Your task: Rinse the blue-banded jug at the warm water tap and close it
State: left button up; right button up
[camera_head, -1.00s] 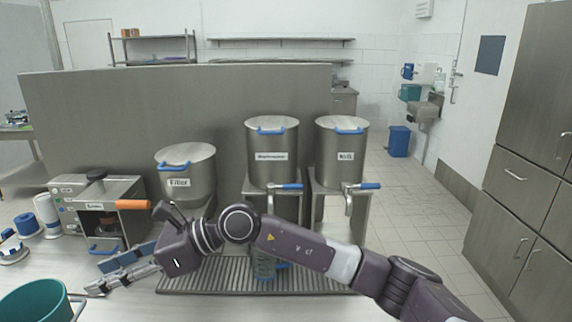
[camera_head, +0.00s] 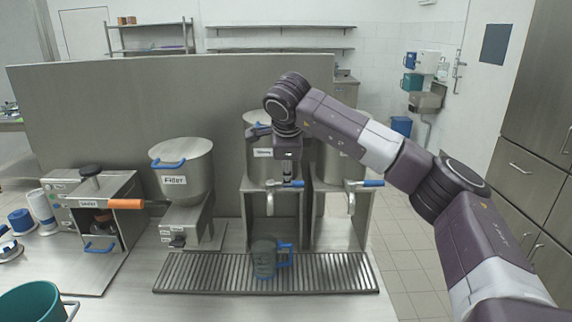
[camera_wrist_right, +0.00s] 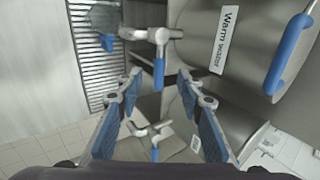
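The translucent grey-blue jug (camera_head: 264,260) with a blue handle stands upright on the drain grate, in front of and below the middle tank. In the right wrist view, part of the jug (camera_wrist_right: 104,20) shows at the top left. The warm water tank (camera_wrist_right: 222,45) shows its label there. Its tap (camera_head: 270,203) has a blue lever (camera_wrist_right: 158,72), which lies near and between my fingertips in the wrist view. My right gripper (camera_head: 288,182) points down at this tap, with its fingers (camera_wrist_right: 160,78) apart. I cannot tell whether they touch the lever. No water stream is visible. My left gripper is out of view.
A second tank's tap (camera_head: 350,200) with a blue lever stands close on the right. The filler (camera_head: 183,178) and a small machine with an orange handle (camera_head: 126,204) stand left. A green bucket (camera_head: 30,305) is at front left. The drain grate (camera_head: 335,275) is otherwise clear.

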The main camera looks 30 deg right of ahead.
jog(key=p+x, duration=0.2)
jog(key=x, duration=0.4)
jog(key=shift+f, duration=0.1)
grip_shut()
